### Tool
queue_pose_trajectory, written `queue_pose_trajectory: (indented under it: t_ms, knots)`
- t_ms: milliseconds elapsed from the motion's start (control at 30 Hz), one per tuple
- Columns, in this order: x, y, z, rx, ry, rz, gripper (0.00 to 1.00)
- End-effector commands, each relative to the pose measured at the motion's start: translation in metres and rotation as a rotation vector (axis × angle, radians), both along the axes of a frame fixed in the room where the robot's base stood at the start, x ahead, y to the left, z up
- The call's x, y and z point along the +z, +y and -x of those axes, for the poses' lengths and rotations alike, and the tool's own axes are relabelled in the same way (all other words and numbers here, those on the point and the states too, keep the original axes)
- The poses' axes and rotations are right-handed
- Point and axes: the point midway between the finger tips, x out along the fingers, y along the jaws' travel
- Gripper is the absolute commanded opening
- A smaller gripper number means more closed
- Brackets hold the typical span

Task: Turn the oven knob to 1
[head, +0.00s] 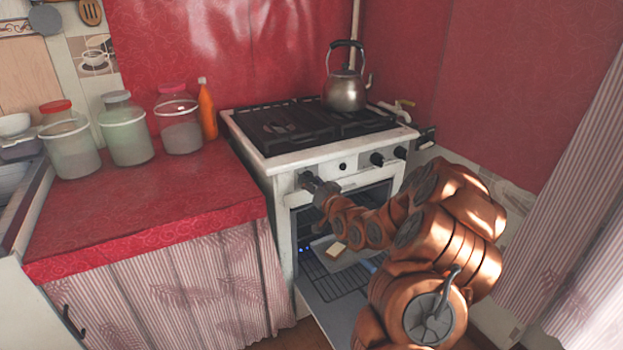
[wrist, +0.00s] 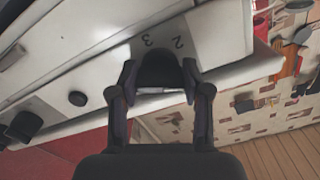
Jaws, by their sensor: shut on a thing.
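The white oven (head: 283,168) stands in the middle of the head view with its door open downward. My gripper (head: 313,184) is at the left end of the oven's front panel. In the wrist view my gripper (wrist: 158,80) is shut on a dark oven knob (wrist: 158,66), with one finger on each side of it. The digits 3 and 2 show on the panel beside the knob. The knob's pointer and the digit 1 cannot be made out. In the head view my gripper hides this knob.
A small black button (head: 342,166) and two other knobs (head: 377,158) sit further right on the panel. A kettle (head: 346,92) stands on the stove top. The open oven door (head: 330,318) lies below my arm. A red counter (head: 140,205) with jars is at left.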

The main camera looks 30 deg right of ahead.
Motion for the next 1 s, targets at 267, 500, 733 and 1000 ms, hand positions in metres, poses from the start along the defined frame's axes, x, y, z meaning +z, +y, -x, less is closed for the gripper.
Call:
queue_pose_trajectory:
  t_ms: [267, 500, 733, 1000]
  knots:
    - [0.0013, 0.0001, -0.0002, 0.001, -0.010, -0.100, 0.13]
    - [0.0009, -0.0002, -0.0001, -0.001, -0.012, -0.123, 0.13]
    - [0.0007, -0.0001, -0.0001, 0.000, -0.012, -0.124, 0.13]
    - [0.0006, -0.0001, 0.0000, 0.000, -0.012, -0.123, 0.66]
